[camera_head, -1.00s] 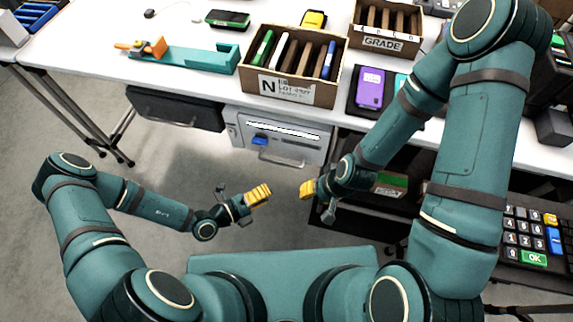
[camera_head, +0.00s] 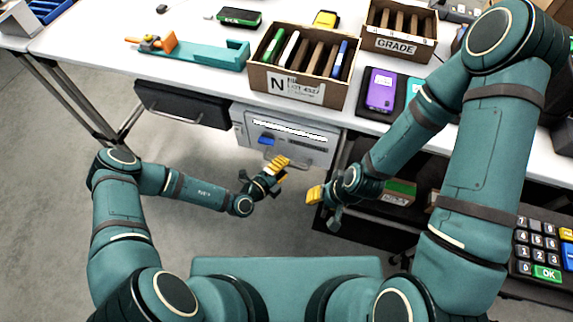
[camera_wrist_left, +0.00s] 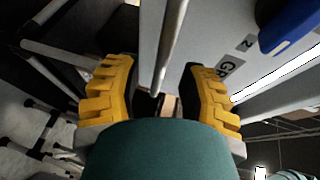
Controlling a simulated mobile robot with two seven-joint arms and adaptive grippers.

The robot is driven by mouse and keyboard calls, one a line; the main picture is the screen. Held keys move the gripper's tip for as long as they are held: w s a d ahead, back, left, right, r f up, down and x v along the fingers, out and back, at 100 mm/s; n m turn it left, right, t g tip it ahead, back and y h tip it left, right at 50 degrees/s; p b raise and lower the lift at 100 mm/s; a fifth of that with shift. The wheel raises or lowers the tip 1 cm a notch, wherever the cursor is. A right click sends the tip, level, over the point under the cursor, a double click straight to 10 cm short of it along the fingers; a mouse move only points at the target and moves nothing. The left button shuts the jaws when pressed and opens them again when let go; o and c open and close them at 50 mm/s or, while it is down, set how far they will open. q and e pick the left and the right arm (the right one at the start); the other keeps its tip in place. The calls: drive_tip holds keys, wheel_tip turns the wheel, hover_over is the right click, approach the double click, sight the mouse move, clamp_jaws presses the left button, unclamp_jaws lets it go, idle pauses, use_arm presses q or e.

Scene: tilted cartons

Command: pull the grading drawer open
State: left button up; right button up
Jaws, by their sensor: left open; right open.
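The grading drawer (camera_head: 300,142) is a light grey front under the table with a blue part and a white strip. In the left wrist view its front (camera_wrist_left: 215,35) carries a label starting "GR". It looks shut. Its metal handle (camera_wrist_left: 169,45) runs between the yellow fingers of my left gripper (camera_wrist_left: 153,75), which is open around the bar and not clamped on it. In the head view my left gripper (camera_head: 277,166) is just below the drawer front and hides part of the handle. My right gripper (camera_head: 325,205) is open and empty, right of and below the drawer.
A black drawer (camera_head: 180,105) with its own handle hangs left of the grading drawer. A dark shelf unit (camera_head: 365,222) stands to the right. Cartons (camera_head: 297,92) and devices stand on the white table (camera_head: 200,85). The floor below the drawers is clear.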

use_arm(q)
drive_tip(key=shift+x, duration=1.15)
use_arm(e)
drive_tip(key=shift+f, duration=0.25)
